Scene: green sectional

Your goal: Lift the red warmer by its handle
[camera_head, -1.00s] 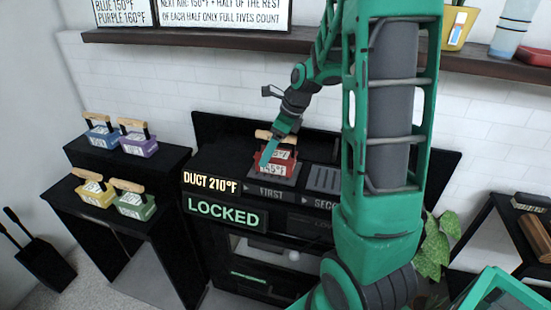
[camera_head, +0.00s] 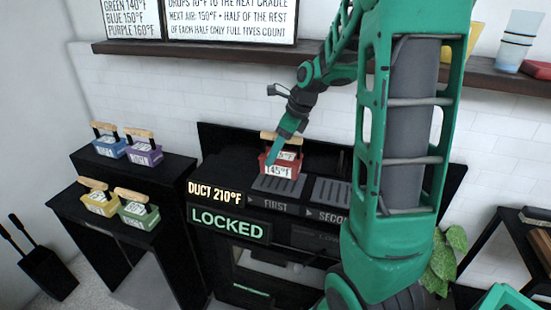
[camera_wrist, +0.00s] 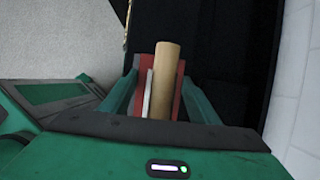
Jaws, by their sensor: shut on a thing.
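The red warmer (camera_head: 279,166) has a wooden handle and a white label reading 145°F. In the head view it is upright, just above the slotted first cradle (camera_head: 278,184) on the black unit. My gripper (camera_head: 273,158) reaches it from above and is shut on it at its handle. In the wrist view the wooden handle (camera_wrist: 166,80) and the red body (camera_wrist: 178,105) show between the green fingers. The exact contact of the fingertips is hard to see.
Blue (camera_head: 109,147), purple (camera_head: 144,153), yellow (camera_head: 101,203) and green (camera_head: 138,215) warmers stand on black stands at left. The unit's display (camera_head: 229,224) reads LOCKED, with DUCT 210°F above. A dark shelf (camera_head: 200,49) runs above. The second cradle (camera_head: 334,191) is empty.

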